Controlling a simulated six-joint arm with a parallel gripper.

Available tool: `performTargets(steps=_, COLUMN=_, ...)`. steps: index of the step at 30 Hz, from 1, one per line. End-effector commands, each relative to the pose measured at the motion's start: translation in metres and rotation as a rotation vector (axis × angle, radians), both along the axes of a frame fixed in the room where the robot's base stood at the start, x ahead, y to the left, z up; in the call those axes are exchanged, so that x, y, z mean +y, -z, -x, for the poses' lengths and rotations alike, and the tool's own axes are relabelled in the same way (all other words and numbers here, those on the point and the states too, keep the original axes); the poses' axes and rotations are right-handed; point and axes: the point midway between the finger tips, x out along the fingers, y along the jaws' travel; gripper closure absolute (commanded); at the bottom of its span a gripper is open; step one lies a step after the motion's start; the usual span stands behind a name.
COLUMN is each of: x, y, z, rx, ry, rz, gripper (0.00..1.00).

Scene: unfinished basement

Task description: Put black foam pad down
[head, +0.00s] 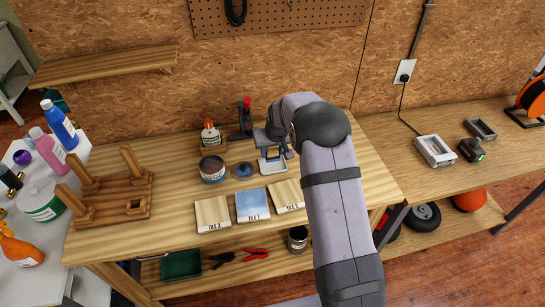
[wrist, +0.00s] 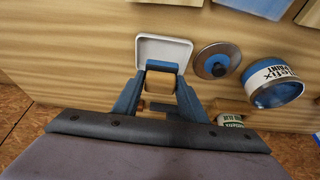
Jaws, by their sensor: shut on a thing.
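My gripper (head: 274,136) is over the back of the workbench, pointing down. The tray also shows in the head view (head: 273,167), partly hidden by the gripper. A blue tile (head: 252,205) lies in front, between two pale wooden tiles.
A paint can (head: 212,169) and a round lid with blue paint (head: 243,171) stand left of the tray. A glue bottle (head: 210,134) and a red-topped clamp-like tool (head: 246,118) are behind. A wooden rack (head: 112,190) is at left. Bare bench lies around the tiles.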

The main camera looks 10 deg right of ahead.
Motion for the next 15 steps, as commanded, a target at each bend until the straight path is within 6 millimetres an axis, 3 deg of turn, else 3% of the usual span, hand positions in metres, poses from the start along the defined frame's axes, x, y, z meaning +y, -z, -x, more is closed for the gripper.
performTargets(steps=9, x=0.0, y=0.032, z=0.001, rx=0.003, ry=0.0, rz=0.0, gripper=0.83)
performTargets(steps=15, x=0.0, y=0.035, z=0.0, rx=0.001, ry=0.0, rz=0.0, gripper=0.83)
